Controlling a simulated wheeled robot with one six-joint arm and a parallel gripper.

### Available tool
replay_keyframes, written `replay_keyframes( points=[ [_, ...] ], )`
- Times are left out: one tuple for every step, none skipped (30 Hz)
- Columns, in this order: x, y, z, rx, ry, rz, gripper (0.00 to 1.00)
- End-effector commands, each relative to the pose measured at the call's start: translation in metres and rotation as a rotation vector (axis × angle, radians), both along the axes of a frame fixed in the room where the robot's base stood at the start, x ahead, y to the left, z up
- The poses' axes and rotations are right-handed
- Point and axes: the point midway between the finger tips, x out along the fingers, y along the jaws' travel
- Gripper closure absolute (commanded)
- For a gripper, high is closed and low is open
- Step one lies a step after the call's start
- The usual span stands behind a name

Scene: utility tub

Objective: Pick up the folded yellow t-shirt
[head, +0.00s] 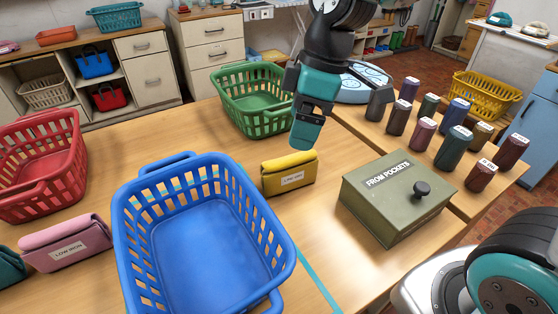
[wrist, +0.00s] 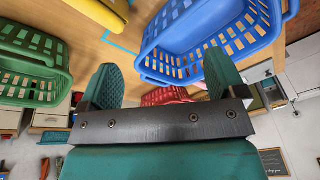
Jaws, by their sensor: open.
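The folded yellow t-shirt (head: 290,167) lies flat on the wooden table, with a white label on its front that I cannot read for certain. It lies between the blue basket and the olive box. My gripper (head: 304,138) hangs pointing down just above and behind the shirt's right end, apart from it. In the wrist view my gripper (wrist: 163,62) has its two teal fingers wide apart with nothing between them. A yellowish bundle at that view's top edge looks like the shirt (wrist: 96,12), mostly cut off.
A blue basket (head: 126,218) stands left of the shirt, a green basket (head: 243,112) behind it. An olive box (head: 392,217) marked FROM POCKETS stands to the right. A folded pink bundle (head: 66,241) and red basket (head: 72,150) are far left. Table in front of the shirt is clear.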

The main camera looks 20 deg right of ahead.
Motion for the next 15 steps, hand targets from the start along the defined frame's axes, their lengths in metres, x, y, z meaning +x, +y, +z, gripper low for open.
replay_keyframes(
  points=[
    [0.027, -0.008, 0.003, -0.023, -0.012, 0.09, 0.11],
    [0.041, -0.012, 0.002, -0.034, -0.024, 0.147, 0.11],
    [0.058, -0.018, -0.002, -0.048, -0.035, 0.22, 0.11],
    [0.069, -0.022, -0.005, -0.057, -0.044, 0.27, 0.11],
    [0.079, -0.026, -0.008, -0.066, -0.05, 0.314, 0.11],
    [0.09, -0.03, -0.012, -0.074, -0.058, 0.367, 0.11],
    [0.096, -0.034, -0.014, -0.08, -0.062, 0.401, 0.11],
    [0.102, -0.036, -0.017, -0.084, -0.066, 0.429, 0.11],
    [0.108, -0.039, -0.02, -0.089, -0.068, 0.459, 0.11],
    [0.111, -0.04, -0.023, -0.092, -0.071, 0.476, 0.11],
    [0.113, -0.041, -0.026, -0.093, -0.071, 0.49, 0.11],
    [0.114, -0.041, -0.031, -0.094, -0.071, 0.502, 0.11],
    [0.114, -0.041, -0.035, -0.094, -0.071, 0.506, 0.11],
    [0.114, -0.04, -0.04, -0.094, -0.071, 0.507, 0.11],
    [0.114, -0.039, -0.048, -0.095, -0.07, 0.508, 0.11]
  ],
)
